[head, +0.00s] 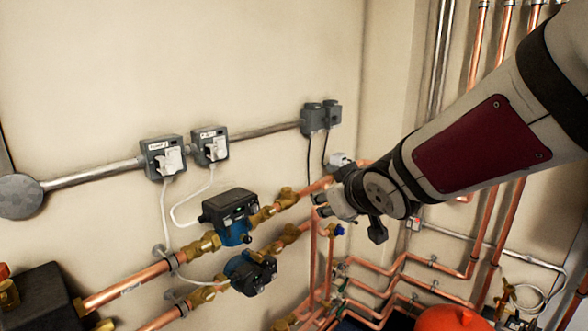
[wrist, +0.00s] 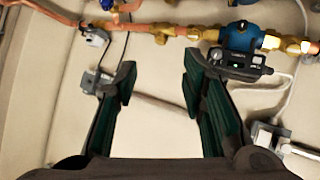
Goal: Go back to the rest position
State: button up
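My gripper (wrist: 160,100) is open and empty in the wrist view, with its two dark green-padded fingers spread wide apart. Between the fingers I see only cream wall and a grey conduit (wrist: 175,112) behind. In the head view my arm reaches in from the upper right, and its end (head: 335,200) is in front of the copper pipes, right of the blue pumps. The fingers are small and partly hidden there. The upper pump (head: 232,215) with its dark control box also shows beyond the right finger in the wrist view (wrist: 240,62).
A second pump (head: 250,271) is below the first. Copper pipes (head: 400,268) fill the lower right, above a red vessel (head: 455,318). The upper left wall is bare.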

jog(key=s+d+m+g+h, duration=0.2)
jog(key=s+d+m+h, duration=0.2)
jog(key=s+d, duration=0.6)
jog(key=s+d+f+m+g+y+b, duration=0.1)
jog(key=s+f+m+g, duration=0.1)
jog(key=s, duration=1.4)
jog(key=shift+d+f+g, duration=0.15)
jog(key=shift+f+g, duration=0.05)
jog(key=shift+g, duration=0.7)
